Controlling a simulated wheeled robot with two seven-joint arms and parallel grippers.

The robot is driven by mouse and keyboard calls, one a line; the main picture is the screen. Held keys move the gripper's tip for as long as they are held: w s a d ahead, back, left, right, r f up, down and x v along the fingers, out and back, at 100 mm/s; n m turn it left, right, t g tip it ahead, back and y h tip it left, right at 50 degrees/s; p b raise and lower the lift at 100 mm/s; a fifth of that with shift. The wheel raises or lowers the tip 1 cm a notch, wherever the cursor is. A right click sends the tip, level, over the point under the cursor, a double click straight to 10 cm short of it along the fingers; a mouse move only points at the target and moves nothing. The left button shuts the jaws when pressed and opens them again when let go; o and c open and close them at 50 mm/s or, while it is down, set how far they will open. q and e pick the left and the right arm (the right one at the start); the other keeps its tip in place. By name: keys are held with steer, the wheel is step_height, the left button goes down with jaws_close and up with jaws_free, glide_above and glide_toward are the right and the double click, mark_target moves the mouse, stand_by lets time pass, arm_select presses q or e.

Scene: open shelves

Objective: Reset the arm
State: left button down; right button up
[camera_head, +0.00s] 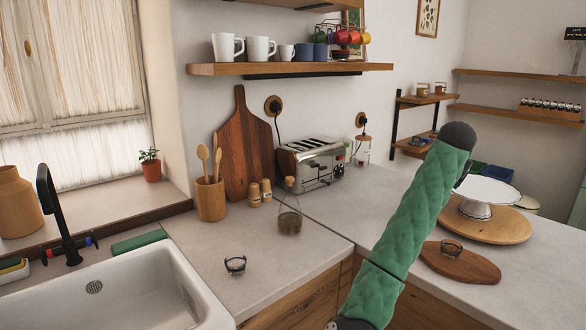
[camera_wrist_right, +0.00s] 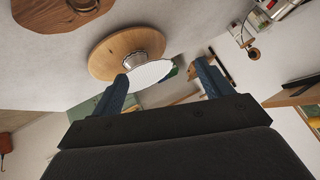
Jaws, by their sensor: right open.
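My right arm (camera_head: 408,225), in a green quilted sleeve, rises across the right of the head view, over the counter. Its gripper cannot be made out there. In the right wrist view my right gripper (camera_wrist_right: 164,72) is open, its two dark blue fingers wide apart with nothing held between them. Beyond the fingers shows a white cake stand (camera_wrist_right: 150,75), apparently apart from them. In the head view the cake stand (camera_head: 490,190) stands on a round wooden board (camera_head: 500,232), right of my arm. My left arm and gripper are not in view.
A toaster (camera_head: 312,163), a cutting board (camera_head: 245,130) and a utensil pot (camera_head: 211,198) stand at the back. A glass bottle (camera_head: 289,218) and small glass cup (camera_head: 235,265) stand nearer. A wooden board (camera_head: 460,265) lies beside my arm. A shelf (camera_head: 290,68) overhangs the counter.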

steer(key=s+a+f+n+t+y, duration=0.25)
steer(key=s+a+f+n, duration=0.3)
steer(key=a, duration=0.45)
steer(key=s+a+f+n+g+y, duration=0.1)
steer(key=s+a+f+n, duration=0.1)
steer(key=s+a+f, duration=0.45)
steer(key=s+a+f+n, duration=0.15)
steer(key=s+f, duration=0.25)
steer(key=f, duration=0.5)
steer(key=s+a+f+n+g+y, duration=0.1)
steer(key=s+a+f, duration=0.4)
steer(key=f, duration=0.2)
steer(key=s+a+f+n+g, duration=0.1)
steer(key=s+a+f+g, duration=0.1)
steer(key=s+f, duration=1.2)
steer(key=s+a+f+g, duration=0.2)
steer(key=s+f+g, duration=0.3)
steer(key=s+f, duration=1)
steer(key=s, duration=0.7)
steer(key=shift+s+f+n, duration=0.15)
steer(key=shift+s+n, duration=0.1)
steer(key=shift+n, duration=0.15)
steer(key=shift+a, duration=0.1)
